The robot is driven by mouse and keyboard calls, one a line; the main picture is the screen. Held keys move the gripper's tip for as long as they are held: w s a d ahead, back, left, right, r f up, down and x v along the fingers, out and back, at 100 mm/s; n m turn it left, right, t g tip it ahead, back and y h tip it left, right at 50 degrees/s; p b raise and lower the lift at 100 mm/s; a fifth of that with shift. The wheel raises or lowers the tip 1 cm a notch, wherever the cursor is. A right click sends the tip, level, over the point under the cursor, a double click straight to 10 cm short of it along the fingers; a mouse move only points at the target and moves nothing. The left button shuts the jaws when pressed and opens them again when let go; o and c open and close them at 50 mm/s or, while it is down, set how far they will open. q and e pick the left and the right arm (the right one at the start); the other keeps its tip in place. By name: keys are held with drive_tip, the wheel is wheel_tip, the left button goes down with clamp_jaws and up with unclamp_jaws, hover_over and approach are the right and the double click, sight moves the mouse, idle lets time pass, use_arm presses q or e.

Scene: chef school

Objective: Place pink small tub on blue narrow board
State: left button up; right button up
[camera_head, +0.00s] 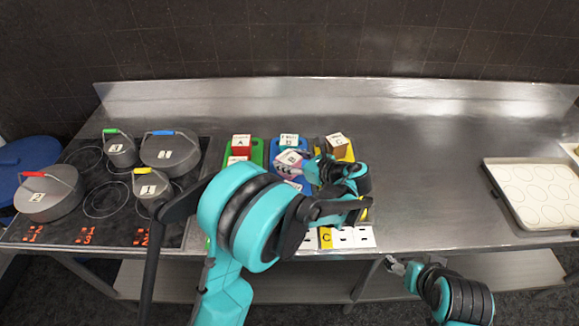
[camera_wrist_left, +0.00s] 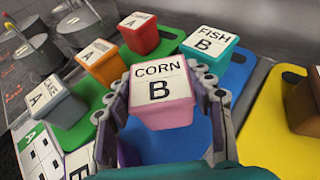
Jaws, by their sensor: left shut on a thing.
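The pink small tub (camera_wrist_left: 162,112) has a white lid marked CORN B and sits between the two fingers of my left gripper (camera_wrist_left: 168,105) in the left wrist view. My left gripper is shut on it. In the head view the tub (camera_head: 290,157) is partly hidden by the left gripper (camera_head: 308,168). The blue narrow board (camera_wrist_left: 160,147) lies below the tub and also shows in the head view (camera_head: 275,150). I cannot tell whether the tub touches it. My right gripper (camera_head: 396,266) is low at the front edge, away from the boards, too small to read.
A teal FISH B tub (camera_wrist_left: 210,50) stands on the blue board's far part. A green board (camera_wrist_left: 100,88) with red, orange and grey tubs lies left, a yellow board (camera_wrist_left: 270,130) right. Pots on a stove are far left; a baking tray (camera_head: 512,192) is far right. The counter between is clear.

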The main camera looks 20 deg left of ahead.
use_arm(q)
wheel_tip(320, 180, down, 2)
drive_tip(key=shift+f, duration=0.1)
drive_tip(key=o, duration=1)
drive_tip(key=shift+b, duration=0.3)
